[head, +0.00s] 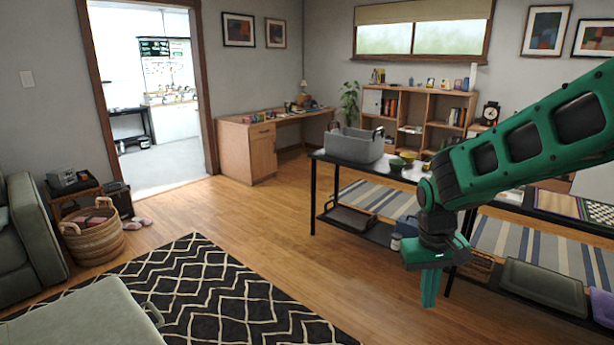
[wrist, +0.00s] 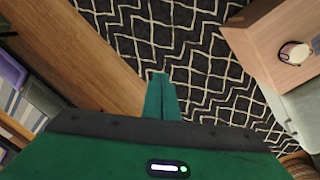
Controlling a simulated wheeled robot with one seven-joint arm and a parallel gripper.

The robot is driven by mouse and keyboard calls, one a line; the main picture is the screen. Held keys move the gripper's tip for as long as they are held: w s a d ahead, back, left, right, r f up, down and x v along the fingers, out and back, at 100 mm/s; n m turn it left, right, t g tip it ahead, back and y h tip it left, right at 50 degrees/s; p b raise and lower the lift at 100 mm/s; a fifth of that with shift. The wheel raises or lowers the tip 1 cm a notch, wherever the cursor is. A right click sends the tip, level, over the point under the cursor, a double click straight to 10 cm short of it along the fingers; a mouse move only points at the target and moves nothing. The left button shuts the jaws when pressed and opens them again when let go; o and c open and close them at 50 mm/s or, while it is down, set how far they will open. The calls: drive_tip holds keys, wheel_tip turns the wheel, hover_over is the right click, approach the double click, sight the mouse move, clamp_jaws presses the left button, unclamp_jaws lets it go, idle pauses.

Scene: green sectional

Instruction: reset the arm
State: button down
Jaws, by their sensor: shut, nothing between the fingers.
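My green arm reaches in from the right in the head view and bends down at the wrist. My gripper (head: 429,303) hangs from it, pointing down, with its fingers together and nothing held. It is in the air in front of the black table. In the wrist view my gripper (wrist: 160,78) shows its fingers pressed together, above the wood floor and the edge of the patterned rug (wrist: 185,40).
A black table (head: 313,190) with a grey bin (head: 355,146) stands behind the gripper. A dark patterned rug (head: 200,300) lies at lower left, with a green sofa (head: 30,240) and a wicker basket (head: 95,240) nearby. Wood floor (head: 250,215) is open in the middle.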

drive_tip(key=s+d+r+m, duration=0.1)
drive_tip(key=s+d, duration=0.3)
drive_tip(key=s, duration=0.4)
drive_tip(key=s+d+r+m+y, duration=0.1)
drive_tip(key=s+d+r+m, duration=0.1)
drive_tip(key=s+d, duration=0.3)
drive_tip(key=s+d+r+m, duration=0.2)
drive_tip(key=s+d+m, duration=0.1)
drive_tip(key=s, duration=0.8)
drive_tip(key=shift+s+d+r, duration=0.25)
drive_tip(key=shift+s+d, duration=0.05)
drive_tip(key=shift+d, duration=0.6)
drive_tip(key=shift+a, duration=0.1)
